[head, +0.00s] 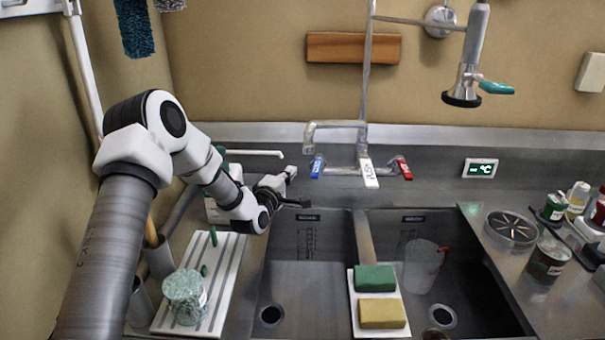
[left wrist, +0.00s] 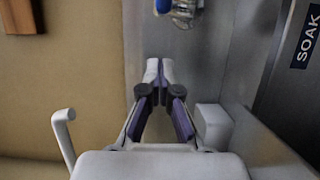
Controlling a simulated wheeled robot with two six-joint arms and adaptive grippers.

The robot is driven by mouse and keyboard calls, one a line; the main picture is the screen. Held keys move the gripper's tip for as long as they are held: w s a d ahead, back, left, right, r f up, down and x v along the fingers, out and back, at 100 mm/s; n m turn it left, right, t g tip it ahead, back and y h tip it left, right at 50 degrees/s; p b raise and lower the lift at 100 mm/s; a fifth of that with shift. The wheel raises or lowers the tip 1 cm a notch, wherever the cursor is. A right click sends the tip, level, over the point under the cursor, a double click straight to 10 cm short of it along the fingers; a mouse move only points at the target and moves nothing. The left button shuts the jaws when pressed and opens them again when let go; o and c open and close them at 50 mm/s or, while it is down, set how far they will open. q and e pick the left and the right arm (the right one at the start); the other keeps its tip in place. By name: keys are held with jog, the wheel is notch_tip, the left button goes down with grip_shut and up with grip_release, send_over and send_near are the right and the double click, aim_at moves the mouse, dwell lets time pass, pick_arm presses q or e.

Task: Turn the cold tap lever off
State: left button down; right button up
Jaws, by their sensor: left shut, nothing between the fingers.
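The blue cold tap lever (head: 317,167) hangs at the left end of the chrome mixer tap (head: 336,126) on the back wall. It also shows in the left wrist view as a blue piece (left wrist: 162,6) on a metal body at the top edge. My left gripper (head: 291,172) is left of the lever, with a small gap between them. Its pale fingertips (left wrist: 158,70) are shut together and empty, pointing toward the lever. My right gripper is in neither view.
A white-labelled lever (head: 369,174) and a red lever (head: 403,168) sit right of the blue one. Two sink basins lie below, with green (head: 375,278) and yellow sponges (head: 382,313) between them. A jug (head: 424,265) is in the right basin. A spray head (head: 468,75) hangs upper right.

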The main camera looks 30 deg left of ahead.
aim_at(317, 166)
pick_arm(q)
jog(key=d, duration=0.1)
jog(key=w+d, duration=0.1)
jog(key=d, duration=0.1)
jog(key=shift+w+d+p, duration=0.2)
jog(key=shift+d+p, duration=0.1)
jog(key=shift+f, duration=0.1)
jog(key=d+b, duration=0.1)
jog(key=b, duration=0.2)
jog(key=shift+w+d, duration=0.15)
jog(key=shift+d, duration=0.2)
jog(key=shift+f+b, duration=0.1)
jog(key=shift+b, duration=0.2)
